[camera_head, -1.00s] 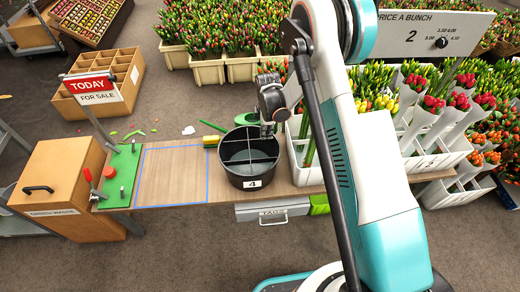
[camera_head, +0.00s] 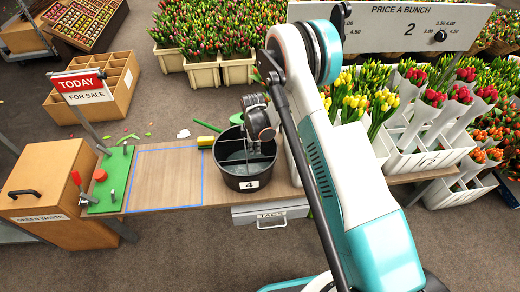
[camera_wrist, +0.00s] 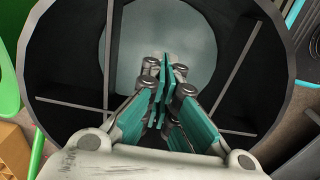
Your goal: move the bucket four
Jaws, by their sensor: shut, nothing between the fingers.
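The bucket four (camera_head: 238,171) is a dark round bucket with a white label reading 4. It stands upright on the wooden bench, just right of the blue outlined rectangle. Thin dividers split its inside. In the wrist view its dark inner wall (camera_wrist: 70,60) surrounds my gripper. My gripper (camera_wrist: 162,75) is shut and empty, its teal fingers pointing down over or into the bucket's opening. In the head view my gripper (camera_head: 262,140) is partly hidden by my wrist. I cannot tell whether the fingers touch a divider.
The blue outlined rectangle (camera_head: 165,178) on the bench is empty. A yellow-green brush (camera_head: 207,134) lies at the bucket's upper left. A green board (camera_head: 108,180) with a red knob is at the left. White crates of tulips (camera_head: 430,158) stand at the right.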

